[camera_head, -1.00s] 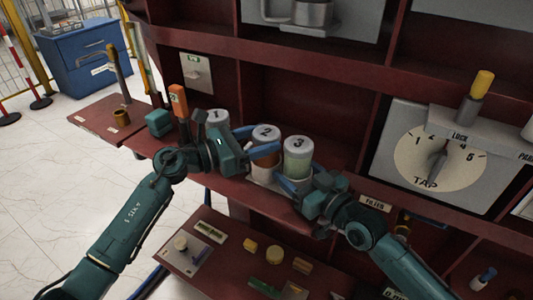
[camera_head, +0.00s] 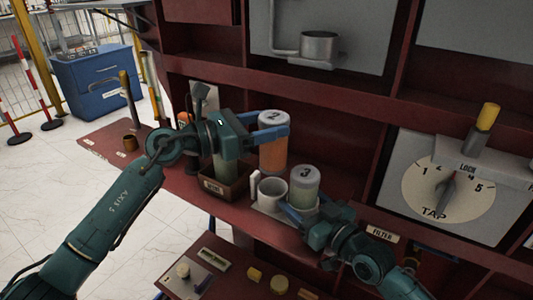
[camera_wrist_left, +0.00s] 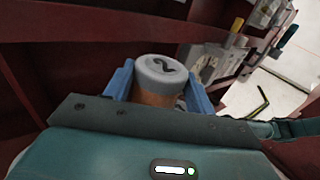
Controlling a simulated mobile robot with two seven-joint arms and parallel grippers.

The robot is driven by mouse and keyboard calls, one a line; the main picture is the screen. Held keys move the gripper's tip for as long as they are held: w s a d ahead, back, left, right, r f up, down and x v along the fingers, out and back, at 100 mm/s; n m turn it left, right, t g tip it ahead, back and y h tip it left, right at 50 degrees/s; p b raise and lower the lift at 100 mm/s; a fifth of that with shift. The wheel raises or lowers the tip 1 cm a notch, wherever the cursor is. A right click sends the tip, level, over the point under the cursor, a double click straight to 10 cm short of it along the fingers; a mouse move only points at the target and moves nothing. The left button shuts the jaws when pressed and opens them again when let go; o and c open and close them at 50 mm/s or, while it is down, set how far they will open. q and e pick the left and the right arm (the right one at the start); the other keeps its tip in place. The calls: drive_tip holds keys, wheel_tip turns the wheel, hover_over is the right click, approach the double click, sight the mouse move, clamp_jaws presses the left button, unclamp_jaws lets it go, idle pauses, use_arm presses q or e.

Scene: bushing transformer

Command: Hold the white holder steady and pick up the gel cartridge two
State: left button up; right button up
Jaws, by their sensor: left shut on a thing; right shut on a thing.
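Gel cartridge two (camera_head: 273,152), orange with a grey cap marked 2, is upright and raised above the white holder (camera_head: 265,207). My left gripper (camera_head: 270,131) is shut on it; in the left wrist view the cartridge (camera_wrist_left: 160,75) sits between the blue fingers (camera_wrist_left: 160,90). The holder has an empty round cup (camera_head: 271,190) on its left. Cartridge three (camera_head: 304,184), greenish with a grey cap, stands in the holder's right side. My right gripper (camera_head: 291,213) is shut on the holder's front right side; its exact contact is partly hidden.
A brown open box (camera_head: 226,187) with a label stands left of the holder, with a greenish cylinder (camera_head: 222,166) in it, partly hidden by my left gripper. The shelf wall rises behind. A TAP dial (camera_head: 441,185) is at right. A lower shelf (camera_head: 235,267) holds small parts.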

use_arm(q)
wheel_tip(320, 180, up, 7)
drive_tip(key=shift+r, duration=0.2)
use_arm(e)
drive_tip(key=o, duration=1.1)
